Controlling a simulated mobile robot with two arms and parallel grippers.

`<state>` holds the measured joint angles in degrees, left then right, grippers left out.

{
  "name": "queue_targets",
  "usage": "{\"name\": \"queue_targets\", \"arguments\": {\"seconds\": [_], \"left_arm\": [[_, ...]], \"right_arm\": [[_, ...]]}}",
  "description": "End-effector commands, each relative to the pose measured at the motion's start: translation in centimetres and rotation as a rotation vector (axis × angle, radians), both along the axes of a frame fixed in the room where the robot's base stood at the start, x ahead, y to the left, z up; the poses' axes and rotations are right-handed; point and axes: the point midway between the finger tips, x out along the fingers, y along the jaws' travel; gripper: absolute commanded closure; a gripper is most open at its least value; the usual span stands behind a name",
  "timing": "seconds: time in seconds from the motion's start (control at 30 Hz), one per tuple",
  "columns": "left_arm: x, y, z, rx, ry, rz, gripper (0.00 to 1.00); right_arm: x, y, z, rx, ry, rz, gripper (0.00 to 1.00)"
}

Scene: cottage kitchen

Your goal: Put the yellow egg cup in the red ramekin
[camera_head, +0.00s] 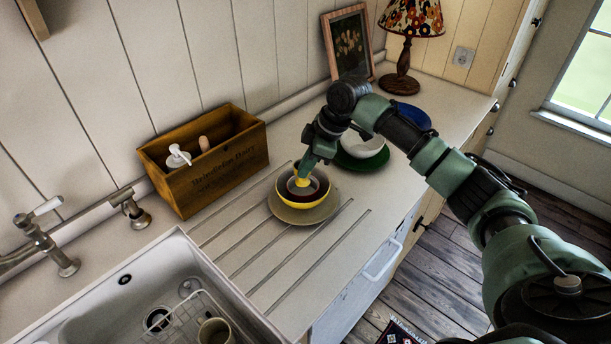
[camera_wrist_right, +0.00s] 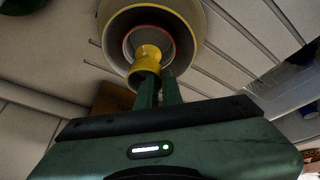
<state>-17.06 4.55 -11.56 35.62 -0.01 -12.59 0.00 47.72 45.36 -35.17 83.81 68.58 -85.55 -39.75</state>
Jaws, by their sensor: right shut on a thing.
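The yellow egg cup (camera_wrist_right: 149,55) is held between the fingers of my right gripper (camera_wrist_right: 158,88), which also shows in the head view (camera_head: 307,167). The red ramekin (camera_wrist_right: 128,44) shows a thin reddish rim and a greyish inside. It sits inside a yellow-rimmed bowl with a dark inside (camera_head: 319,195). The egg cup (camera_head: 302,182) overlaps the ramekin's opening in both views; I cannot tell whether it touches the ramekin's floor. The gripper partly hides the ramekin and bowl in the head view. My left gripper is not in view.
The bowl stands on a beige plate (camera_head: 306,216) on the grooved counter. A wooden crate (camera_head: 212,178) is to the left, the sink (camera_head: 180,260) nearer. A white bowl (camera_head: 366,147) on a green plate (camera_head: 357,163) and a blue plate (camera_head: 414,116) lie behind to the right.

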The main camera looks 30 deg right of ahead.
Motion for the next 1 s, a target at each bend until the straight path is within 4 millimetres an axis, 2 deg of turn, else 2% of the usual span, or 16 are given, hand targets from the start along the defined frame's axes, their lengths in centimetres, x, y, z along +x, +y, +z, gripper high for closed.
{"name": "queue_targets", "arguments": {"seconds": [0.2,0.3,0.8,0.83,0.9,1.0], "left_arm": [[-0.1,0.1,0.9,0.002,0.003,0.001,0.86],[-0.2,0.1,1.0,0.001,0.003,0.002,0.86],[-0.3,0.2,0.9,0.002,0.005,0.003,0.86],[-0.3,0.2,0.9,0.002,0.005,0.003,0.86],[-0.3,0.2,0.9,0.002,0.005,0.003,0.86],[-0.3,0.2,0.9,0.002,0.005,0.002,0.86]], "right_arm": [[-0.1,0.0,-3.1,0.001,0.005,-0.001,1.0],[-0.1,0.0,-4.0,0.0,0.002,0.0,1.0],[0.0,0.0,-4.8,0.001,0.001,-0.001,1.0],[0.0,0.0,-4.8,0.0,0.001,0.0,0.85],[0.0,0.0,-4.8,0.0,0.001,0.0,0.72],[0.0,0.0,-4.8,0.0,0.001,0.0,0.72]]}}
